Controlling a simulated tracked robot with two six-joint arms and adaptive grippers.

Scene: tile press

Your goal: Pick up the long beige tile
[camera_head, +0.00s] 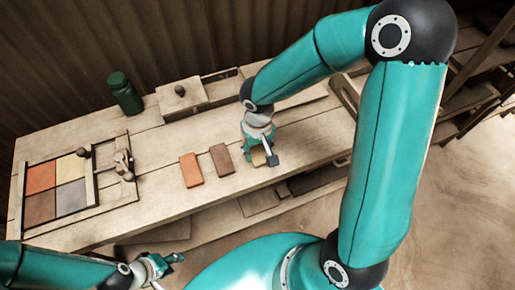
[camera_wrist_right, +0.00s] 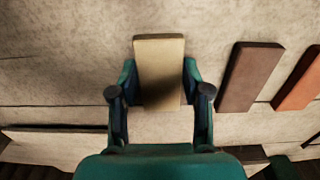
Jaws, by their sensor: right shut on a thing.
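The long beige tile (camera_wrist_right: 160,60) stands out between the two fingers of my right gripper (camera_wrist_right: 159,92) in the right wrist view. The fingers are shut on its long sides, one at each side. In the head view my right gripper (camera_head: 262,157) is at the table's front part, right of the brown tile, and hides most of the beige tile. I cannot tell whether the tile touches the table. My left gripper (camera_head: 165,263) is low in front of the table, away from the tiles; its finger opening is too small to judge.
A brown tile (camera_head: 222,160) and an orange tile (camera_head: 191,170) lie left of my right gripper. A framed panel of coloured squares (camera_head: 54,190) is at the table's left. A green bottle (camera_head: 124,93) and a wooden box (camera_head: 181,97) with a dark knob stand at the back.

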